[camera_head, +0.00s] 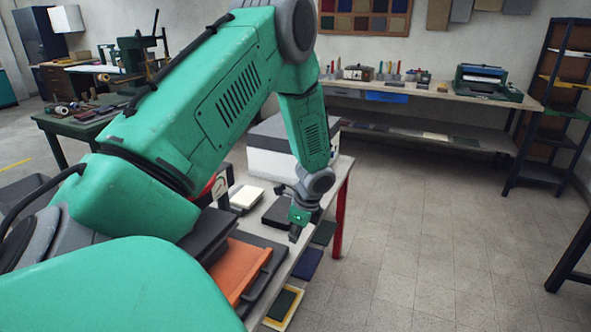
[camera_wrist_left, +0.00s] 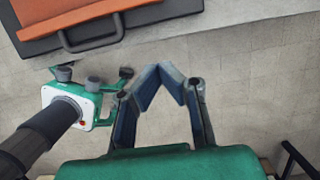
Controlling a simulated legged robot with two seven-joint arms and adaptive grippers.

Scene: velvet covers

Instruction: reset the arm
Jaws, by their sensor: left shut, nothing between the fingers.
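My left arm crosses the head view from the lower left, bent at the elbow, with its forearm hanging down. My left gripper (camera_head: 296,228) is at its end, over the right edge of the work table (camera_head: 343,176). In the left wrist view, the left gripper's fingers (camera_wrist_left: 166,76) meet at the tips with nothing between them, above the grey tiled floor. A green and white part with a dark link (camera_wrist_left: 80,102) shows at the left of that view. It looks like my right gripper, and its finger opening cannot be made out. The right gripper does not show in the head view.
An orange cover (camera_head: 238,268) lies on a dark board on the table, close to my left arm. A white box with a grey lid (camera_head: 268,160) stands behind the forearm. A dark-framed shelf (camera_head: 548,110) is at the right.

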